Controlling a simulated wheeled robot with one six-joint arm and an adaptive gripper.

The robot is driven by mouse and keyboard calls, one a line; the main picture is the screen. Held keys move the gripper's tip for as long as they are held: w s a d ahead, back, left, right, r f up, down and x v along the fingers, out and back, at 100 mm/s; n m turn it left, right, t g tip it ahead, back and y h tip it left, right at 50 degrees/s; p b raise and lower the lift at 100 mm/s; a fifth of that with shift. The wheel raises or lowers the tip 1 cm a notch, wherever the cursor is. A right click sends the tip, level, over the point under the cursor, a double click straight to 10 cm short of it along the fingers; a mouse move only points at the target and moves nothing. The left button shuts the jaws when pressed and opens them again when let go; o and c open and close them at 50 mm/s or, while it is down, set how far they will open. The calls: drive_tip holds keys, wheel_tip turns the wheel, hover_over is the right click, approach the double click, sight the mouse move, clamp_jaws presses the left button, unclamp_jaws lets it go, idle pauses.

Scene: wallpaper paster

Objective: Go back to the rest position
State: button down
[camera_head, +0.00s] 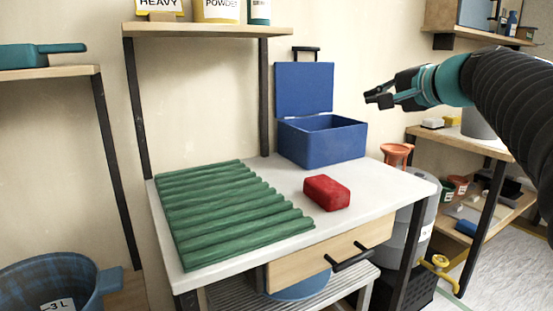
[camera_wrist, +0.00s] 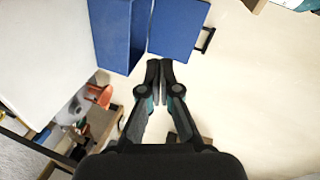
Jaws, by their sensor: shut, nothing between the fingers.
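My gripper (camera_head: 376,96) is at the upper right in the head view, in the air to the right of the blue box. It is shut and empty, and its closed fingers also show in the wrist view (camera_wrist: 159,68). The blue box (camera_head: 322,143) stands open at the back of the white table (camera_head: 402,190), its lid raised. In the wrist view the blue box (camera_wrist: 112,35) is at the top, beyond the fingertips. A red block (camera_head: 327,192) lies on the table in front of the box. A green ribbed mat (camera_head: 225,210) lies on the left half.
The table's wooden drawer (camera_head: 310,255) has a black handle. A shelf (camera_head: 205,30) with containers is at the upper left. Another shelf unit (camera_head: 460,142) stands at the right, near an orange funnel (camera_head: 397,152). A blue bucket (camera_head: 55,285) is at the lower left.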

drive_tip(key=s+f+n+g+h, duration=0.1)
drive_tip(key=s+f+g, duration=0.15)
drive_tip(key=f, duration=0.35)
drive_tip(key=s+a+f+n+g+h, duration=0.1)
drive_tip(key=s+f, duration=0.3)
drive_tip(key=f, duration=0.3)
drive_tip(key=s+f+n+g+h, duration=0.1)
drive_tip(key=s+f+n+g, duration=0.15)
drive_tip(key=f, duration=0.35)
drive_tip(key=s+a+f+n+g+h+p, duration=0.1)
drive_tip(key=s+f+n, duration=0.1)
drive_tip(key=s+f, duration=0.5)
drive_tip(key=s+a+f+n+g+h, duration=0.1)
drive_tip(key=s+a+f+n+h, duration=0.1)
drive_tip(key=s+f, duration=0.5)
drive_tip(key=shift+s+a+f+n+p, duration=0.3)
drive_tip(key=shift+s+n, duration=0.55)
drive_tip(key=shift+s, duration=1.95)
